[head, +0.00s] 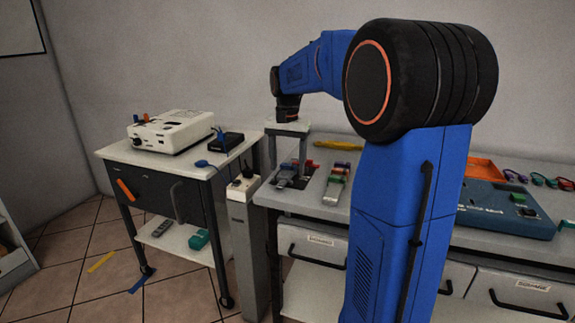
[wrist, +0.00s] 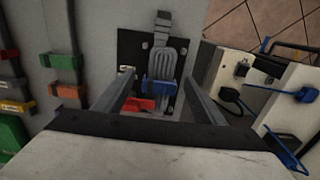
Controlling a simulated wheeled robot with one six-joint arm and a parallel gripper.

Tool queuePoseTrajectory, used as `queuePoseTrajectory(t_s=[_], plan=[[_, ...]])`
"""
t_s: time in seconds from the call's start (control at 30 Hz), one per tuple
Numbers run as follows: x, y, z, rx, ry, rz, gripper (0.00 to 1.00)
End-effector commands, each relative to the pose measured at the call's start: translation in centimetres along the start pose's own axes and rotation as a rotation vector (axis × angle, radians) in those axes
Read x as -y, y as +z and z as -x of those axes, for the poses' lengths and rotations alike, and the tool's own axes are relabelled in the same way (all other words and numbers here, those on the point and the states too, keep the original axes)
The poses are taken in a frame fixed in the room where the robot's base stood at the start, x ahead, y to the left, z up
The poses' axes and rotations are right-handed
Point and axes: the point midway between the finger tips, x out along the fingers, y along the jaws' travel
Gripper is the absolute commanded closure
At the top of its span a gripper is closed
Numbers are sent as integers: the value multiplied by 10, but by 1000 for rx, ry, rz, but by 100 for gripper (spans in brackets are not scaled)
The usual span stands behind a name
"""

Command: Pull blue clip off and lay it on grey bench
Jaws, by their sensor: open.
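The blue clip (wrist: 158,87) sits across a bundle of grey cables (wrist: 166,58) on a dark plate in the wrist view. A red clip (wrist: 135,104) lies beside it, lower and to the left. My gripper (wrist: 155,84) is open, with one finger on each side of the blue clip and no visible contact. In the head view my gripper (head: 288,150) points down over the left end of the grey bench (head: 318,209).
Another grey strip with coloured clips (head: 337,183) lies to the right on the bench, with a yellow tool (head: 338,145) behind. A blue case (head: 505,207) stands farther right. A white trolley (head: 188,165) carrying a white device (head: 172,131) stands left, across a gap. Bare bench shows around the dark plate.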

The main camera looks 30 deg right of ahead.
Motion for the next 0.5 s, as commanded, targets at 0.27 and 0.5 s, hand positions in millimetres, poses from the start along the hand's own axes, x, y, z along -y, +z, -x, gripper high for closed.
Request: queuePoseTrajectory(t_s=[0.27, 0.5], plan=[[0, 0, -3, 0, 0, 0, 36], [0, 0, -3, 0, 0, 0, 77]])
